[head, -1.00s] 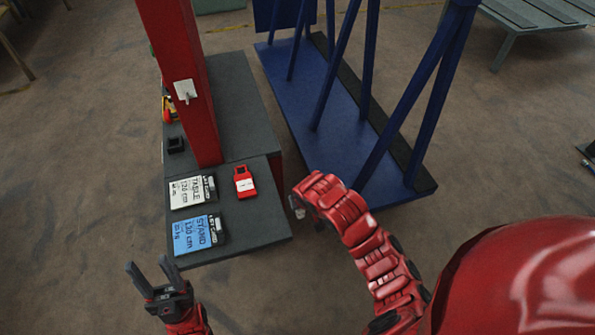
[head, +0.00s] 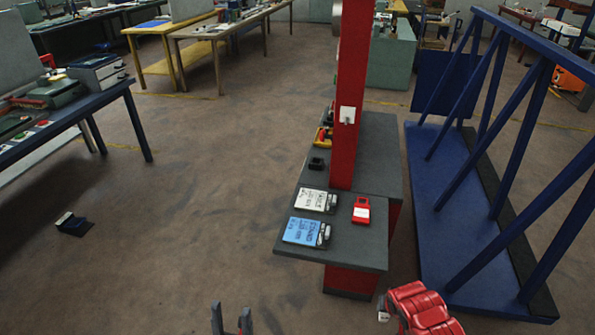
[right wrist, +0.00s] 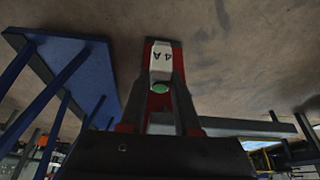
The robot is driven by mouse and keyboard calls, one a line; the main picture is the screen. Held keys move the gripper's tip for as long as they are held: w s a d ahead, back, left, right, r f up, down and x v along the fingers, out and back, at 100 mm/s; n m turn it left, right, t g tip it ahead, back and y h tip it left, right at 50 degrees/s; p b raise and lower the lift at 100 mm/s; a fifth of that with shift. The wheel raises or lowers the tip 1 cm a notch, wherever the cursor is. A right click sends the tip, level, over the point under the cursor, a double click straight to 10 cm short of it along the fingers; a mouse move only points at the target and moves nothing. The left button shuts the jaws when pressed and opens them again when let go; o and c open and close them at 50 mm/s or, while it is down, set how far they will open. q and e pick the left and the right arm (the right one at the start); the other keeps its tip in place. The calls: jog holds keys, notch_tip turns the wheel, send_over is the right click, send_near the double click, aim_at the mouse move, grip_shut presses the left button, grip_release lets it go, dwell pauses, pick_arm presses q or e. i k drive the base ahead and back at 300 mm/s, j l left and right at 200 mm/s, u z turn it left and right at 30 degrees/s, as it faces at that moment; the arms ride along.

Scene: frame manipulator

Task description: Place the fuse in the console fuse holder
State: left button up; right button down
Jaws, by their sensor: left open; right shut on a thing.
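The fuse (right wrist: 162,62), a white block marked "4 A" with a green spot, shows in the right wrist view. My right gripper (right wrist: 161,75) is shut on it. In the head view my right arm is at the bottom, right of the console's front; a small pale piece shows at its left tip, too small to identify. My left gripper (head: 232,320) is open and empty at the bottom edge, in front of the console and to its left. The grey console (head: 350,247) carries a red post (head: 351,75). I cannot make out the fuse holder for certain.
A pale plate (head: 347,115) is on the post. A blue frame (head: 440,205) stands close on the right. The floor on the left is mostly clear.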

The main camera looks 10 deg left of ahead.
aim_at(316, 166)
jog(key=i+j+u, duration=0.15)
jog(key=u, duration=0.3)
jog(key=i+j+u, duration=0.1)
jog(key=u, duration=0.35)
jog(key=i+u, duration=0.25)
jog(key=u, duration=0.2)
jog(key=i+z, duration=0.15)
jog(key=i, duration=0.5)
jog(key=i+z, duration=0.15)
jog(key=i, duration=0.55)
jog(key=i+j+z, duration=0.15)
jog(key=i, duration=0.5)
jog(key=i+j+z, duration=0.15)
jog(key=i, duration=0.5)
jog(key=i+j+z, duration=0.15)
jog(key=i, duration=2.1)
jog(key=z, duration=0.4)
jog(key=i+z, duration=0.1)
jog(key=z, duration=0.75)
jog(key=j+z, duration=0.1)
jog(key=z, duration=0.35)
jog(key=i+j+z, duration=0.1)
jog(key=z, duration=0.3)
